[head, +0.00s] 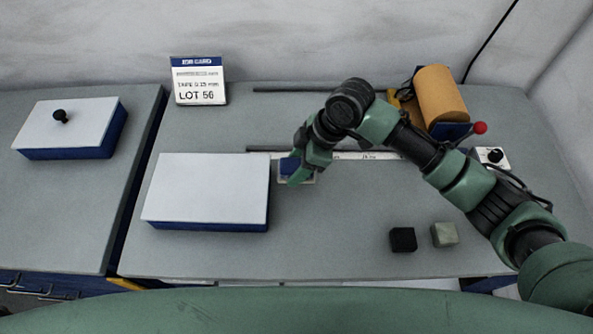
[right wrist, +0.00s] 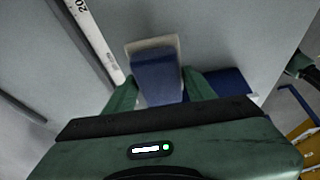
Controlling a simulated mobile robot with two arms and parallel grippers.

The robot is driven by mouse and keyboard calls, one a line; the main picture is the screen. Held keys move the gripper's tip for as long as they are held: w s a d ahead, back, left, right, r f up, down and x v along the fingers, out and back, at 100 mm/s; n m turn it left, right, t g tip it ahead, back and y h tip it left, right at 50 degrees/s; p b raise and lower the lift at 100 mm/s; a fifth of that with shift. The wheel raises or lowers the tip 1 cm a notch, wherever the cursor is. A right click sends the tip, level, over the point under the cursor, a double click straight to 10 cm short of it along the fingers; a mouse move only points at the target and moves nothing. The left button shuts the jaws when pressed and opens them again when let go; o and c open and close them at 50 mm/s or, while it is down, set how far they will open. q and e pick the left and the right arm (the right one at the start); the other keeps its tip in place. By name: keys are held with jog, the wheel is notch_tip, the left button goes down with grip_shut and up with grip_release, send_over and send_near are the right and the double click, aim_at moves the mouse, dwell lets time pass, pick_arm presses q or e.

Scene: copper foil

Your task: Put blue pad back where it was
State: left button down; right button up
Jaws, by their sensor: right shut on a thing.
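The blue pad (head: 289,165) is a small blue block in the middle of the table, just right of the large white-topped blue box (head: 205,190). My right gripper (head: 299,174) is shut on it from above. In the right wrist view the blue pad (right wrist: 157,76) sits between the two fingers of the right gripper (right wrist: 160,90). A pale beige square edge (right wrist: 154,45) shows around its far end; I cannot tell whether it is part of the pad or lies under it. My left gripper is not in view.
A ruler (head: 375,155) lies behind the pad. A black cube (head: 403,239) and a grey-green cube (head: 445,234) stand at the front right. An orange roll (head: 441,95) and a label card (head: 198,82) stand at the back. Another lidded box (head: 70,125) is on the left table.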

notch_tip(320, 180, down, 4)
jog(key=shift+r, duration=0.2)
jog(key=shift+f, duration=0.2)
jog(key=o, duration=1.2)
jog(key=shift+r, duration=0.25)
jog(key=b+v, duration=0.1)
jog(key=v, duration=1.1)
